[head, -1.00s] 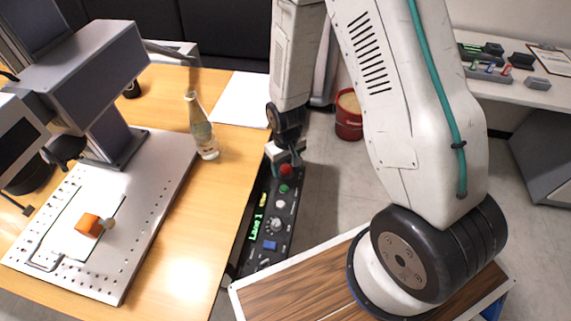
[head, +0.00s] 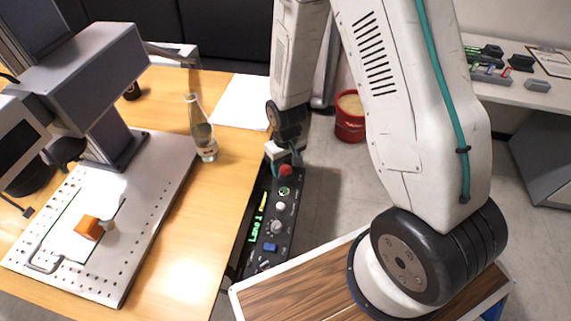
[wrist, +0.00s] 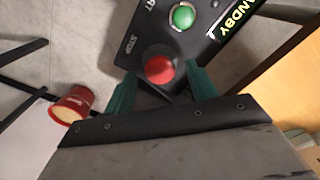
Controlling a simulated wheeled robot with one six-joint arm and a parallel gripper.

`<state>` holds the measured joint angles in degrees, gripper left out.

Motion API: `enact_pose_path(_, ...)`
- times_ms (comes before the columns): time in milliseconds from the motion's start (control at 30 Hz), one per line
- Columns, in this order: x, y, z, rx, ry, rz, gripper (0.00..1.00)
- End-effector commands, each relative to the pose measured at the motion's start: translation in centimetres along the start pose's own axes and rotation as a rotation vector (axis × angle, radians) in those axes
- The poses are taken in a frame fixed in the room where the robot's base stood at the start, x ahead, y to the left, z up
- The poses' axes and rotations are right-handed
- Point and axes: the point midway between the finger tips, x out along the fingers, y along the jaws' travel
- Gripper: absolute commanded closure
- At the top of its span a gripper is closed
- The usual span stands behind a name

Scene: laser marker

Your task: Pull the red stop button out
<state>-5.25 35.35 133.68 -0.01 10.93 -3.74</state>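The red stop button (head: 286,170) is at the far end of the black control panel (head: 250,235). In the wrist view the red button (wrist: 159,69) sits on a dark base beside the word STOP, with a green button (wrist: 183,16) beyond it. My gripper (wrist: 160,88) is open, with one teal finger on each side of the red button and a gap to each. In the head view my gripper (head: 285,155) is just behind the button. I cannot tell whether the fingertips reach fully past the button's head.
The panel stands against the wooden table (head: 235,150), which holds a laser marker (head: 90,65), a glass bottle (head: 203,130) and an orange block (head: 88,228). A red bin (head: 350,125) stands on the floor behind. A side bench (head: 520,85) is at the right.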

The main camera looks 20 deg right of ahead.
Motion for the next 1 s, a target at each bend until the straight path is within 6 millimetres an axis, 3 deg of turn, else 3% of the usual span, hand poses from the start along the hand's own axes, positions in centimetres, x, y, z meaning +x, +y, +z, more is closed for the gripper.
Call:
enact_pose_path(267, -0.8, 0.0, 0.0, 0.000, 0.001, 0.000, 0.43)
enact_pose_path(700, -7.1, 0.0, -0.1, 0.000, 0.003, 0.000, 0.43)
enact_pose_path(1000, -7.8, 0.0, 0.0, 0.000, 0.000, 0.000, 0.43)
